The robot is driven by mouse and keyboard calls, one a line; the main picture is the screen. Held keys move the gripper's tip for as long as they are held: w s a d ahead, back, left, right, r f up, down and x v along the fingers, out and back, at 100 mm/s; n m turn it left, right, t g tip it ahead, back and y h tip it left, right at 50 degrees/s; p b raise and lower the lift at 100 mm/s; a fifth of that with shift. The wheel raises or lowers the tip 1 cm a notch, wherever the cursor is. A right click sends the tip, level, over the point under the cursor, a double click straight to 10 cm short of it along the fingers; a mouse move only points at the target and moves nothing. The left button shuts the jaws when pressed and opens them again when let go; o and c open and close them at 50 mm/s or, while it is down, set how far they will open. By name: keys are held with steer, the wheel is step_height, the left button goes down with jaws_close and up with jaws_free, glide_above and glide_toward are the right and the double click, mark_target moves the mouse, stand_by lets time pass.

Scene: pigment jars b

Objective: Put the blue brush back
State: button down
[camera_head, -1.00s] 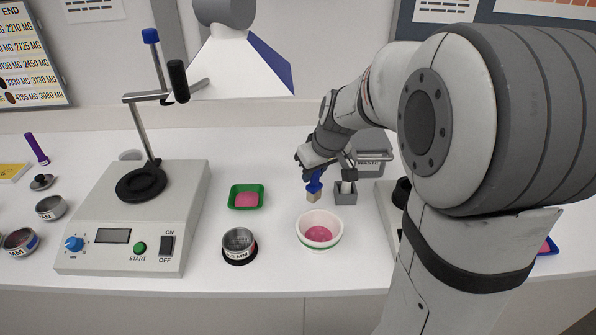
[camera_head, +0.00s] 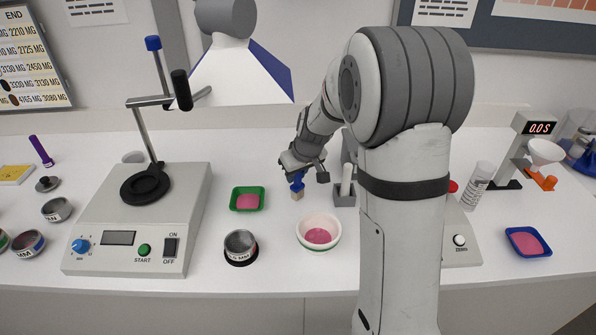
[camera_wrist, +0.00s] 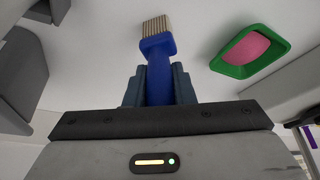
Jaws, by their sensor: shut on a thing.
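My gripper (camera_head: 299,176) is shut on the blue brush (camera_head: 297,188) and holds it by its handle, bristles pointing down, over the white bench. In the wrist view the brush (camera_wrist: 158,65) stands out from between my fingers (camera_wrist: 159,88), with its pale bristles clear of anything. A small grey holder (camera_head: 344,200) stands to the right of the brush, with a white handle-like thing (camera_head: 347,178) upright in it. The brush and the holder are apart.
A green tray with pink powder (camera_head: 247,199) lies left of the brush. A white bowl (camera_head: 318,232) and a dark-based tin (camera_head: 240,247) stand in front. A hotplate-like device (camera_head: 140,215) is at left. A blue tray (camera_head: 528,243) and a timer stand (camera_head: 525,150) are at right.

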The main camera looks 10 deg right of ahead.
steer(key=shift+f, duration=0.2)
steer(key=c, duration=1.2)
jaws_free()
steer(key=shift+r, duration=0.1)
steer(key=shift+c, duration=0.2)
steer(key=shift+r, duration=0.1)
steer(key=shift+r, duration=0.25)
steer(key=v, duration=1.1)
steer(key=s+f+m+g+h, duration=0.1)
steer(key=s+f+m, duration=0.1)
steer(key=s, duration=2.3)
steer(key=shift+a+m+g+b, duration=0.3)
steer(key=shift+a+m+b, duration=0.1)
steer(key=shift+m, duration=0.5)
